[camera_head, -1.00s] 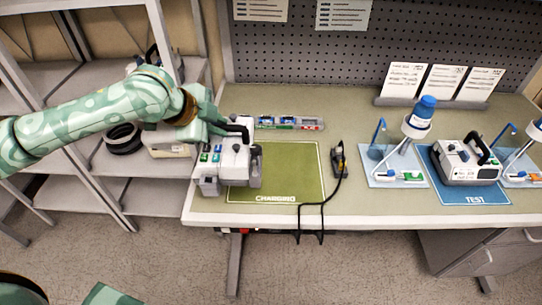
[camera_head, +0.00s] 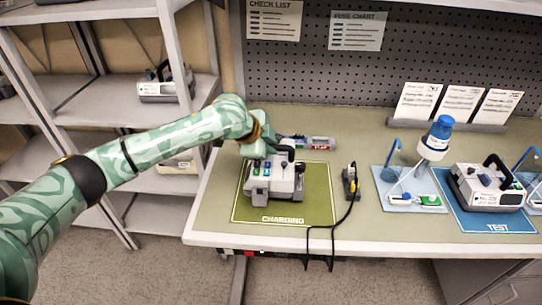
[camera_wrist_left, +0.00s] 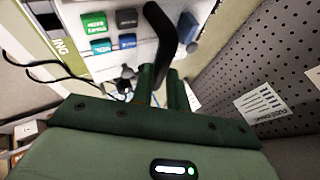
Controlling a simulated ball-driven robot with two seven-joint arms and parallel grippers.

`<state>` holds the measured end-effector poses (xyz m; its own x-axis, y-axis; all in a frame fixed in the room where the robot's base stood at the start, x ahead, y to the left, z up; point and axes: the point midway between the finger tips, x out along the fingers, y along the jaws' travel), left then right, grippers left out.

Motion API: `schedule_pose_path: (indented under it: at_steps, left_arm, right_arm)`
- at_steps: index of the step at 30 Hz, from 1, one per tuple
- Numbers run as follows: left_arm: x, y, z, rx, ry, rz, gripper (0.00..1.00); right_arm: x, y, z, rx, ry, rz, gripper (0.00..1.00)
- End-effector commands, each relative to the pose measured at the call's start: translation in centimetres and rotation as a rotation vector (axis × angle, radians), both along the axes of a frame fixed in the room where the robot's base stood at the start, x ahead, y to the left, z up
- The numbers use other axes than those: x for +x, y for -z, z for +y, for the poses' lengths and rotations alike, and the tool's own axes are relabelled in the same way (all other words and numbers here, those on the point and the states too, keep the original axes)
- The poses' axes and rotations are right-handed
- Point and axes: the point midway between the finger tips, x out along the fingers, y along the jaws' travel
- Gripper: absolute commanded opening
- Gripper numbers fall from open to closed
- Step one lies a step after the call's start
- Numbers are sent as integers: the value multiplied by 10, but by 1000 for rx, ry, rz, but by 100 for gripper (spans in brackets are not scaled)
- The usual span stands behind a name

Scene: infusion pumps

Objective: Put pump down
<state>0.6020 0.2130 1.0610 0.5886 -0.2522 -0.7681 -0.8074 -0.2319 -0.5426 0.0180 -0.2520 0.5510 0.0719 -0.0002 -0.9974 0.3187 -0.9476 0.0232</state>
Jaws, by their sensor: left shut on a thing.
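The held pump (camera_head: 272,181) is a white and grey box with coloured keys and a black handle. In the head view it is over the green charging mat (camera_head: 285,217); whether it touches the mat I cannot tell. My left gripper (camera_head: 279,151) is shut on the pump's handle, coming in from the back left. In the left wrist view the pump's black handle (camera_wrist_left: 160,35) runs between the fingers (camera_wrist_left: 163,85), with green, grey and blue keys on its face behind. The right gripper is not in view.
A second pump (camera_head: 487,186) stands on the blue test mat (camera_head: 505,222) at the right. A black charger with a cable (camera_head: 350,183) lies right of the green mat. A small tray (camera_head: 318,143) lies behind. Another pump (camera_head: 165,84) is on the left shelf.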

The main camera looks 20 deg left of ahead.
Motion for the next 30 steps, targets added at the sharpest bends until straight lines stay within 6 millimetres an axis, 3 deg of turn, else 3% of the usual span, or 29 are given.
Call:
schedule_pose_path:
  at_steps: [8, 18, 19, 21, 30]
  left_arm:
    - [4, 33, -2, 0, 1, -2, 0]
    - [4, 34, -2, -1, 0, -4, 0]
    - [3, 37, -1, 1, 0, 1, 19]
    - [3, 36, -1, 1, 1, 1, 38]
    - [3, 35, -1, 1, 0, 0, 38]
  right_arm:
    - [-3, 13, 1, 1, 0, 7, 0]
    - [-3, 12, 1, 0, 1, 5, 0]
    - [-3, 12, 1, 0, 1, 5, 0]
    - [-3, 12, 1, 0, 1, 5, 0]
    - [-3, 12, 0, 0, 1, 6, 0]
